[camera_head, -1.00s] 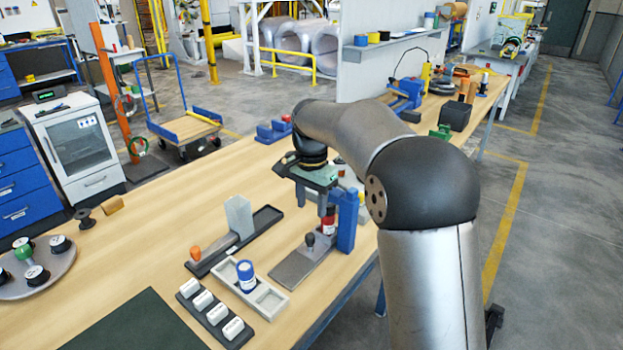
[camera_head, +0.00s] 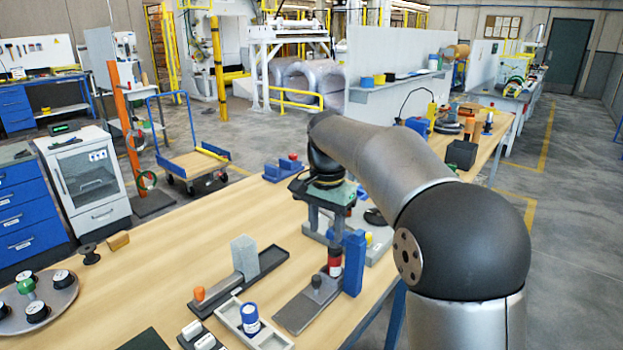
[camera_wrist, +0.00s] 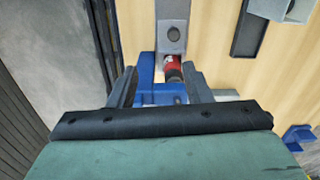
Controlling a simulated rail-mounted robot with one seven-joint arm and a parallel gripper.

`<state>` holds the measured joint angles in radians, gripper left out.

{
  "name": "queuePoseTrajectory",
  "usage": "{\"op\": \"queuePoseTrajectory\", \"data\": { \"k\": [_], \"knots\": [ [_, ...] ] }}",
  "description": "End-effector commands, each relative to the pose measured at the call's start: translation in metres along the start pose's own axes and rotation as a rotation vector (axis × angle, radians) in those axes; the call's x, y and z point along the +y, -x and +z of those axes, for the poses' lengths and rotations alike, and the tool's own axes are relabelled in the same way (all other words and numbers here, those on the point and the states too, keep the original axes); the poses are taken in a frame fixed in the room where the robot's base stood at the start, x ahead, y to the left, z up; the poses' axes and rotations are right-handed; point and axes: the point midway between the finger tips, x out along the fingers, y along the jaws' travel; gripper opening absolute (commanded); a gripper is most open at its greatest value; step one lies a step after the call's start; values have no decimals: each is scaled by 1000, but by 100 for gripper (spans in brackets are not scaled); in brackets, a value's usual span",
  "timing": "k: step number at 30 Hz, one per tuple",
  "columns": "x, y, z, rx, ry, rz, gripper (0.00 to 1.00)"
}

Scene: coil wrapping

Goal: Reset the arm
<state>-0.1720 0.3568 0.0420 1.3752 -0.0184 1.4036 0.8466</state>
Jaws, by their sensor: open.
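My gripper (camera_head: 325,216) hangs above the table at its right side, near the fixture with a grey base plate (camera_head: 300,312). In the wrist view my gripper (camera_wrist: 158,92) has its two dark fingers apart, and nothing is held between them. Past the fingers, the wrist view shows the fixture's blue upright (camera_wrist: 146,72) and a red cylinder (camera_wrist: 173,68), both apart from the fingers as far as I can tell. In the head view the blue upright (camera_head: 354,264) and the red cylinder (camera_head: 335,262) stand just below my gripper.
A black tray (camera_head: 221,293) with an orange-knobbed piece and a grey block (camera_head: 245,258) lies left of the fixture. A pale tray (camera_head: 274,342) with a blue-capped bottle (camera_head: 250,318) is in front.

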Motion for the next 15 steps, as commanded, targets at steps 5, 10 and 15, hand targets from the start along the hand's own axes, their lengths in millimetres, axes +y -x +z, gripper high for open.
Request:
{"op": "queuePoseTrajectory", "data": {
  "k": [5, 10, 15],
  "knots": [
    [84, -17, 45, 11, 198, -5, 45],
    [168, -57, 102, 20, 404, -11, 45],
    [228, -100, 155, 26, 563, -17, 45]
  ]
}}
